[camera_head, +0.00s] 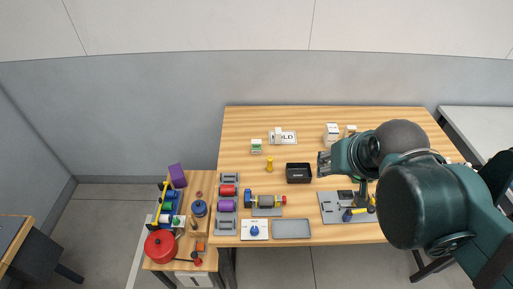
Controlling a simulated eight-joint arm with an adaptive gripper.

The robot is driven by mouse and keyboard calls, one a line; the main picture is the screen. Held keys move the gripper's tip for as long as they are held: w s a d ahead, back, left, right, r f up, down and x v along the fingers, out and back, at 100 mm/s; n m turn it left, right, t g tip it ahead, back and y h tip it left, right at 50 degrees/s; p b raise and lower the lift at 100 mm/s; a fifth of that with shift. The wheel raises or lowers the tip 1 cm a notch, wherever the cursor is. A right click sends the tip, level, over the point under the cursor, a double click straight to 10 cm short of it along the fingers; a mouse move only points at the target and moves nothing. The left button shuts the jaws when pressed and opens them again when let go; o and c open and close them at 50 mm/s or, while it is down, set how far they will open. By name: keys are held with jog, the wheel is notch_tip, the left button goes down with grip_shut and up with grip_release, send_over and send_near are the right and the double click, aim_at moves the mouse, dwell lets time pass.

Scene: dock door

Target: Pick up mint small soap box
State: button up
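A small white box with a green band (256,146) stands on the wooden table, left of centre; it looks like the mint soap box, but its print is too small to read. My gripper (321,164) is over the table right of the black tray, well to the right of this box and apart from it. Its fingers point left and look spread, with nothing visible between them. My arm hides part of the table's right side, where a bit of green shows under it.
White boxes (331,132) stand at the back right. A side table (200,258) holds several items.

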jog(key=w+a+r+m+g, duration=0.1)
jog(key=w+a+m, duration=0.1)
jog(key=w, duration=0.4)
jog(key=w+a+m+g, duration=0.1)
jog(key=w+a+m, duration=0.15)
jog(key=w, duration=0.45)
jog(key=m+g+b, duration=0.2)
jog(key=m+g, duration=0.3)
jog(key=m, duration=0.8)
send_over(257, 141)
jog(key=shift+n, duration=0.25)
jog(key=f, duration=2.6)
jog(key=shift+s+f, duration=0.2)
jog(key=shift+f, duration=0.2)
jog(key=shift+w+a+f, duration=0.1)
jog(key=shift+w+f, duration=0.1)
jog(key=shift+f, duration=0.3)
jog(key=shift+f, duration=1.3)
